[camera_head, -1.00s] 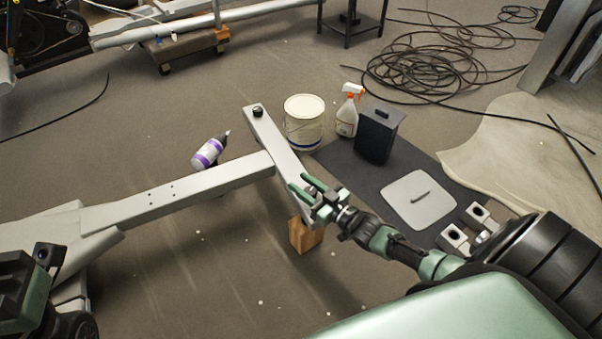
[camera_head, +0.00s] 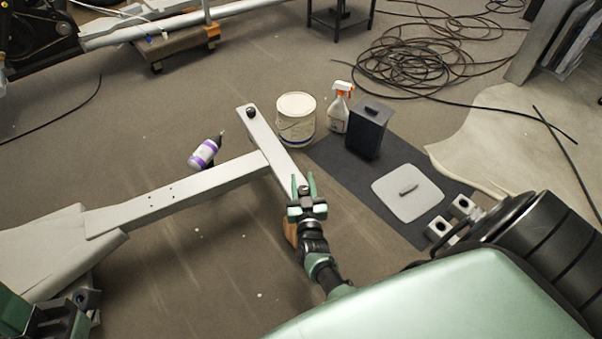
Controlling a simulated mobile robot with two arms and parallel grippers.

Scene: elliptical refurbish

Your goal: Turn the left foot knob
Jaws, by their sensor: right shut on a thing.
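The elliptical's long pale grey beam (camera_head: 180,190) runs to a crossbar foot (camera_head: 270,143) in the head view. A small black foot knob (camera_head: 251,112) stands on the crossbar's far end, free of any gripper. My right gripper (camera_head: 304,185) is over the near end of the crossbar, its green fingers pointing away from me. It is shut on a small foot knob there, mostly hidden between the fingers. Part of my left arm shows at the lower left corner; its fingers do not show.
A wooden block (camera_head: 290,228) supports the near end. A white bucket (camera_head: 296,120), spray bottle (camera_head: 338,112) and dark box (camera_head: 368,130) stand behind to the right. A purple-white bottle (camera_head: 204,153) lies near the beam. Cables (camera_head: 415,55) are coiled on the floor.

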